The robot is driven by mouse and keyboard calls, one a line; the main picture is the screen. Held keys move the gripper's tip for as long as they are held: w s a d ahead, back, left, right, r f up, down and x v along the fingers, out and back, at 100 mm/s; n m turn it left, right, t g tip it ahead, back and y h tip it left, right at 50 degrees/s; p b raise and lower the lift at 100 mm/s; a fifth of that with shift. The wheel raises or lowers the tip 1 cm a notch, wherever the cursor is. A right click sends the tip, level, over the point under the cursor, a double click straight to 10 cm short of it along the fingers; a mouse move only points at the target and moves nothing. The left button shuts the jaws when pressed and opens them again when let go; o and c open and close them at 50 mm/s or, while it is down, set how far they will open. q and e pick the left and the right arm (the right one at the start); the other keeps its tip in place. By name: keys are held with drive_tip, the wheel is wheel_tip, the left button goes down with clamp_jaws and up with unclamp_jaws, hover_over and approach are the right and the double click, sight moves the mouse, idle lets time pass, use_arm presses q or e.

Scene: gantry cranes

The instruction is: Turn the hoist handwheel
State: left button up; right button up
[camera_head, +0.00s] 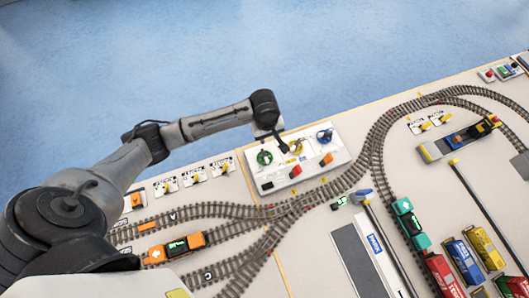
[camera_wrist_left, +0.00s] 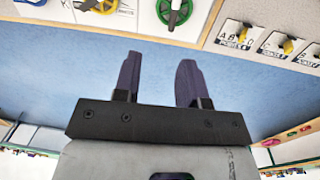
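A white control panel (camera_head: 318,160) carries three handwheels in a row: green (camera_head: 265,157), yellow (camera_head: 296,146) and blue (camera_head: 325,136). Their labels are too small to read, so I cannot tell which is the hoist handwheel. My left gripper (camera_head: 283,146) hangs over the panel's back edge, between the green and yellow wheels in the picture. In the left wrist view the gripper's two dark fingers (camera_wrist_left: 158,82) stand apart with nothing between them. The green wheel (camera_wrist_left: 174,10) and part of the yellow wheel (camera_wrist_left: 100,5) show at that view's top edge, apart from the fingers. My right gripper is out of view.
Tracks, an orange locomotive (camera_head: 176,246), a teal locomotive (camera_head: 411,222) and several coloured containers (camera_head: 463,261) lie in front. Blue floor is clear behind.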

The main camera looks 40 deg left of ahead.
sight(264, 154)
use_arm(q)
drive_tip(key=shift+n+g, duration=0.3)
drive_tip(key=f, duration=0.4)
drive_tip(key=f+b, duration=0.1)
drive_tip(key=f, duration=0.3)
drive_tip(key=s+f+b, duration=0.1)
drive_tip(key=f, duration=0.3)
drive_tip(key=shift+a+f, duration=0.3)
drive_tip(key=shift+a, duration=0.05)
drive_tip(key=shift+f, duration=0.6)
drive_tip(key=shift+c, duration=0.3)
clamp_jaws()
